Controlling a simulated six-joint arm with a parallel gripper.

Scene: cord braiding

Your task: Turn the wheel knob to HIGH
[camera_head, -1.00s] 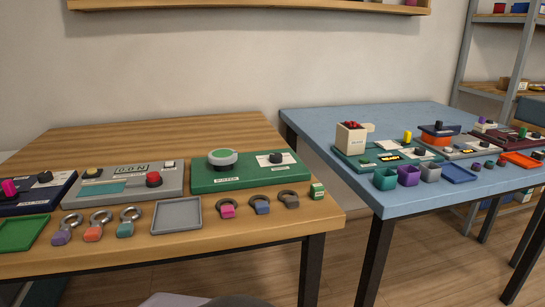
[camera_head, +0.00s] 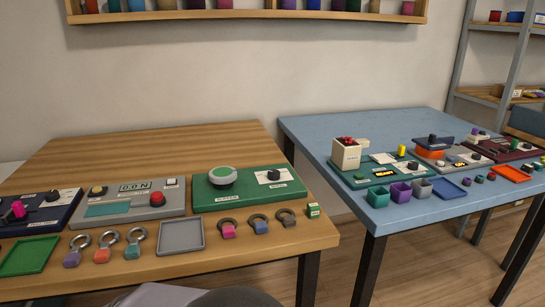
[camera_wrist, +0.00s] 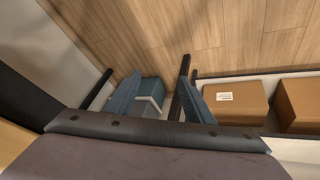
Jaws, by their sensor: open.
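A navy panel (camera_head: 45,217) to the left has a pink knob (camera_head: 17,209) and another black knob (camera_head: 53,194). The labels are too small to read, so I cannot tell which knob is the wheel knob or where HIGH lies. My gripper (camera_wrist: 165,75) shows two blue fingers wide apart in the wrist view, empty, above the floor and away from the panels.
Between those panels is a grey panel (camera_head: 132,205) with a display and red button. Trays and several ring-topped pieces lie along the front edge. A blue table (camera_head: 345,126) with more panels and cups stands right, across a gap. Cardboard boxes (camera_wrist: 235,100) are below my gripper.

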